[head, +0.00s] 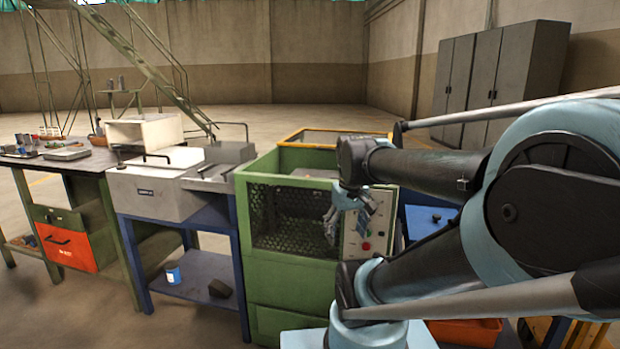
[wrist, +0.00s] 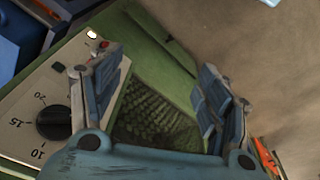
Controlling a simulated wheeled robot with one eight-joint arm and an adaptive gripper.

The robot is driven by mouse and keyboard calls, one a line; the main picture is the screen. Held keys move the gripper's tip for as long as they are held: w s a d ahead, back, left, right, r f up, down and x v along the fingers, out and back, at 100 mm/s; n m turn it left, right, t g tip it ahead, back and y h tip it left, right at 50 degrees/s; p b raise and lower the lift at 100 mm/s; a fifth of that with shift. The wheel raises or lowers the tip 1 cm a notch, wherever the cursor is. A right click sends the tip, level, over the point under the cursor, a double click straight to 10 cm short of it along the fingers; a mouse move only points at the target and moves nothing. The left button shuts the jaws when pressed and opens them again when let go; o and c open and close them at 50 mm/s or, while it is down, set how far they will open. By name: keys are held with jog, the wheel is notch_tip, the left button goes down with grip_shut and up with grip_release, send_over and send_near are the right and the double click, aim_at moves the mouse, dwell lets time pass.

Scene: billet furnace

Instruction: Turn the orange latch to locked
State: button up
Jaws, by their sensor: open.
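I cannot single out an orange latch in either view. The green machine (head: 275,285) with a dark mesh front stands in the middle of the head view. Its light control panel (head: 357,235) carries a red button and is partly hidden by my gripper (head: 347,215). In the wrist view my gripper (wrist: 160,65) is open and empty, its fingers spread before the green housing and mesh (wrist: 150,115). A black dial (wrist: 54,122) marked 10, 15 and 20 lies left of the fingers. An orange part (wrist: 264,155) shows beyond the right finger, too cropped to identify.
Tall grey cabinets (head: 500,75) stand behind. Open floor lies at the back.

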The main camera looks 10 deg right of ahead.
jog(key=w+a+r+n+g, duration=0.15)
jog(key=w+r+n, duration=0.45)
jog(key=w+r, duration=1.05)
jog(key=w+a+r+n, duration=0.2)
jog(key=w+a+n, duration=0.1)
jog(key=w, duration=0.8)
jog(key=w+a+r+n, duration=0.3)
jog(key=w, duration=0.8)
jog(key=shift+g, duration=0.25)
jog(key=f, duration=1.7)
jog(key=shift+s+d+f, duration=0.1)
jog(key=shift+d+f, duration=0.1)
jog(key=shift+f, duration=0.1)
jog(key=c, duration=1.1)
